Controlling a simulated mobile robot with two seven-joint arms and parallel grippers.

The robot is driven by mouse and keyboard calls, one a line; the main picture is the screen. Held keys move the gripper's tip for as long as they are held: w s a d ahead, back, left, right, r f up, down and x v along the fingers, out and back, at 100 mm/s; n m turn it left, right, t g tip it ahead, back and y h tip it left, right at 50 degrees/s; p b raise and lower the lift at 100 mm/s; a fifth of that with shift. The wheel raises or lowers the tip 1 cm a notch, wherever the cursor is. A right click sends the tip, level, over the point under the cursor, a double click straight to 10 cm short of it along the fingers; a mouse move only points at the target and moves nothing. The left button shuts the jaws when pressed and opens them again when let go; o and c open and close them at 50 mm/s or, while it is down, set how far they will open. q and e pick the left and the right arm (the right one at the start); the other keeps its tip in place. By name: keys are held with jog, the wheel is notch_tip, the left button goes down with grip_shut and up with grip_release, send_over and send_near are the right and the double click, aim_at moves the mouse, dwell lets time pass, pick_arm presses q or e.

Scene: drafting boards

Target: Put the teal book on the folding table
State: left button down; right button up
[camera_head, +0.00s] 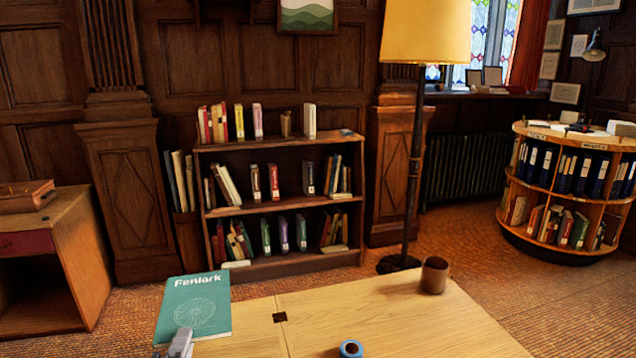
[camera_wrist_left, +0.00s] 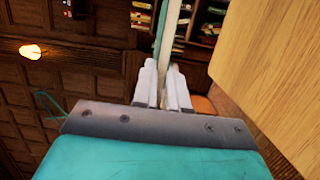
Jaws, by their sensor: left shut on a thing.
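The teal book (camera_head: 196,303), with "Fenlark" on its cover, is in the head view at the left end of the folding table (camera_head: 400,318). My left gripper (camera_head: 181,343) is shut on the book's near edge, and the cover faces up toward the head camera. In the left wrist view the gripper's pale fingers (camera_wrist_left: 163,82) pinch the book (camera_wrist_left: 173,28), seen edge-on. The table top (camera_wrist_left: 272,65) shows to the right there, with a gap between it and the book. The book hides the table's left edge in the head view. My right gripper is out of view.
A brown mug (camera_head: 434,276) stands at the table's back right. A blue ring-shaped item (camera_head: 351,349) lies near the front. The wood between is clear. Behind are a bookshelf (camera_head: 280,265) and a floor lamp (camera_head: 414,160); a desk (camera_head: 75,240) stands left.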

pick_arm(q)
jog(key=a+r, duration=0.6)
jog(key=a, duration=0.6)
jog(key=a+r, duration=0.7)
jog(key=a, duration=0.4)
jog(key=s+d+f, duration=0.1)
jog(key=s+d, duration=0.3)
jog(key=d, duration=0.5)
jog(key=s+d+f, duration=0.1)
jog(key=s+d, duration=0.3)
jog(key=d, duration=0.6)
jog(key=s+d+f+h, duration=0.1)
jog(key=s+d, duration=0.3)
jog(key=d, duration=0.6)
jog(key=shift+s+m, duration=0.15)
jog(key=shift+m, duration=0.25)
